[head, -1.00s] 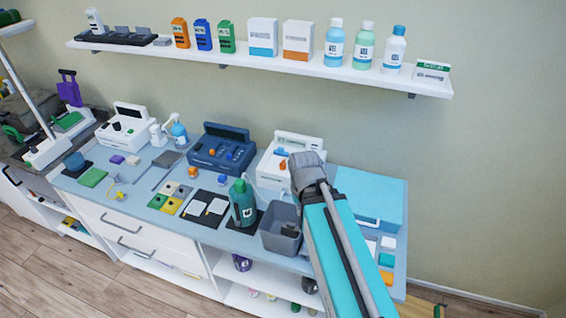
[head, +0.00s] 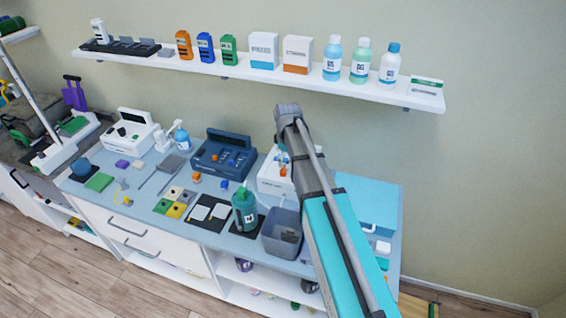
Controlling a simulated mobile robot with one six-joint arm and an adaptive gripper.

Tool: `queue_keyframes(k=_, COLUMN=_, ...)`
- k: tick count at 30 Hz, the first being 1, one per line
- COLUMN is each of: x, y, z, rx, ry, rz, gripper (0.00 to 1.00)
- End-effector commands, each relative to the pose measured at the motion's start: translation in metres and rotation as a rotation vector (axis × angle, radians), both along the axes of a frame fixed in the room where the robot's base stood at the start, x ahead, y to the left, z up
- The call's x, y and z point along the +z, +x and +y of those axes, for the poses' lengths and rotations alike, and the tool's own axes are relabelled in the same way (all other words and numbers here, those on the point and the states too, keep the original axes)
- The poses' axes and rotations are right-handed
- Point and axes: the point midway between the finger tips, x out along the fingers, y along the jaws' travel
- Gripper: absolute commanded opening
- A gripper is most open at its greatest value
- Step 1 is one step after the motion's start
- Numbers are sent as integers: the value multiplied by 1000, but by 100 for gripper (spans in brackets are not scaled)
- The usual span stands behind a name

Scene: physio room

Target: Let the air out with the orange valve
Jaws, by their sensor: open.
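A small orange part (head: 283,171) shows at the front of the white console (head: 268,182) on the counter, and I take it to be the orange valve. It is small, and its setting cannot be read. My arm rises from the lower right and covers the right part of the console. The grey joint at the arm's far end is above the console, below the wall shelf. My gripper's fingers cannot be made out; the arm seems to hide them.
A dark blue console (head: 222,160) stands left of the white one. A green bottle (head: 244,212) and a grey bin (head: 281,232) stand in front. A light blue case (head: 370,196) is to the right. The wall shelf (head: 262,77) above holds bottles and boxes.

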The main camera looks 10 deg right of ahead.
Motion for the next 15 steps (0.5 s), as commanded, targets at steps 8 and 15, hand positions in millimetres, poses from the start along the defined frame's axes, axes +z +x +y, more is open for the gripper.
queue_keyframes(k=8, x=18, y=54, z=2, rx=209, ry=0, rz=0, gripper=91)
queue_keyframes(k=15, x=18, y=58, z=2, rx=240, ry=0, rz=0, gripper=91)
